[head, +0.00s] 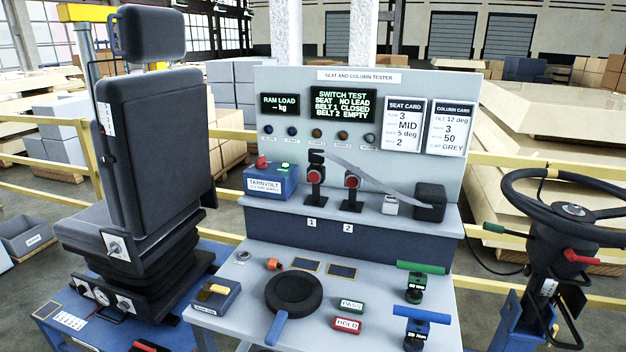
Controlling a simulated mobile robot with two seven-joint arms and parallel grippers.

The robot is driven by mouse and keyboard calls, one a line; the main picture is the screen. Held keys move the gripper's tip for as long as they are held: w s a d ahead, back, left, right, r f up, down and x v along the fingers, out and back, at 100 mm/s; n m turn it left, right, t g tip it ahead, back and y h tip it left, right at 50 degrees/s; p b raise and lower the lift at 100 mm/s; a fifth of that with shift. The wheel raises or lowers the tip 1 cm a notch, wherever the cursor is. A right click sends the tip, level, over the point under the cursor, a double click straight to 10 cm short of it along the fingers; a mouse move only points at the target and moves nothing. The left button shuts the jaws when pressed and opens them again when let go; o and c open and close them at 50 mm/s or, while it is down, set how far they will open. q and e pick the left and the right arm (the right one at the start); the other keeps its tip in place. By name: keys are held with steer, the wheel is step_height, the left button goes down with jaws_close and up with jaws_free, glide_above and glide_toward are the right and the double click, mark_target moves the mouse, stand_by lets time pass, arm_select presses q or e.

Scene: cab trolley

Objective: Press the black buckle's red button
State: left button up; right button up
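Two black buckles with red buttons stand on stalks on the tester's grey shelf. Buckle 1 (315,190), behind a card marked 1, has a dark tongue in its top where the grey belt (368,174) begins. Its red button (314,175) faces me. Buckle 2 (351,196), behind a card marked 2, has no tongue in it; its red button (352,181) also faces me. The screen (341,104) reads belt 1 closed, belt 2 empty. Neither of my grippers is in view.
The belt runs right to a black box (430,202). The bench (235,310) holds a black disc (293,293) with a blue handle and T-handled tools (415,285). A seat and steering wheel flank it.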

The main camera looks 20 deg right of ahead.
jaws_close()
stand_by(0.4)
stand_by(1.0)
